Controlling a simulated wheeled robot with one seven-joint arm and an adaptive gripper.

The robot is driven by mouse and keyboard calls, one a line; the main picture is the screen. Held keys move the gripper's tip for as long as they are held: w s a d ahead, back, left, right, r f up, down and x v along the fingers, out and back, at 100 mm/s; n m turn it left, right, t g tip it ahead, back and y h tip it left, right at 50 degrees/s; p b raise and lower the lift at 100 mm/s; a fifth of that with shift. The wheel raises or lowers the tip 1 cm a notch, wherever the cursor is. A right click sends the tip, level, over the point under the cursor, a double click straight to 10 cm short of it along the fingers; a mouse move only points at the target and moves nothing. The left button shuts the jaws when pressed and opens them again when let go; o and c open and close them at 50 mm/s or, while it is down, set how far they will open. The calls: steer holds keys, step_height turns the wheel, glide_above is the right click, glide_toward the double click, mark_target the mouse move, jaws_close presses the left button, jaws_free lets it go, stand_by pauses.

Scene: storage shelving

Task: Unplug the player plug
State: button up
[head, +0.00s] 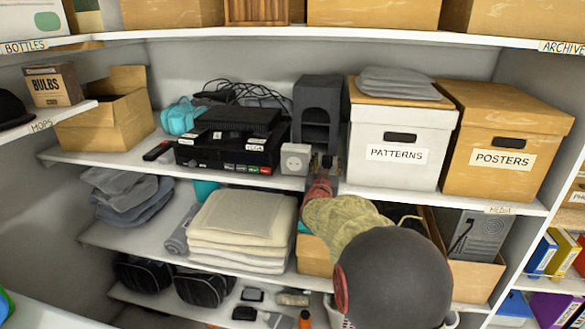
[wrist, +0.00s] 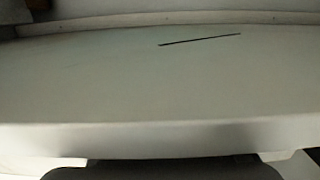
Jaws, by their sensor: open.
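The player is the black device stack (head: 228,148) on the middle-upper shelf in the head view, with small labels on its front. A white socket box (head: 296,159) stands just right of it, with a round outlet on its face. I cannot clearly make out a player plug. My gripper (head: 325,164) is at the shelf's front edge, just right of the socket box and below the dark grey speaker. It is open, small and partly hidden by my arm. The wrist view shows the pale shelf (wrist: 150,85) with a thin dark line (wrist: 200,39) on it, and no plug.
A dark grey speaker (head: 318,108) stands behind the gripper. The white PATTERNS box (head: 398,165) is close on the right. Black cables (head: 240,92) lie tangled behind the player.

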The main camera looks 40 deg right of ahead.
steer(key=v, duration=1.2)
steer(key=w+a+r+n+t+y+p, duration=0.2)
steer(key=a+n+y, duration=0.7)
steer(key=a, duration=1.6)
steer(key=s+a+f+g+y+p, duration=0.1)
steer(key=s+a+g, duration=0.1)
steer(key=s+a, duration=0.2)
steer(key=s+a+f+n+g+y+p, duration=0.1)
steer(key=s+a+g+y+p, duration=0.1)
steer(key=s, duration=0.8)
steer(key=s+a+f+g+y+p, duration=0.1)
steer(key=s+a+g+y, duration=0.1)
steer(key=s+a, duration=0.4)
steer(key=shift+s+a+g, duration=0.25)
steer(key=shift+s+g, duration=0.45)
steer(key=shift+s, duration=0.45)
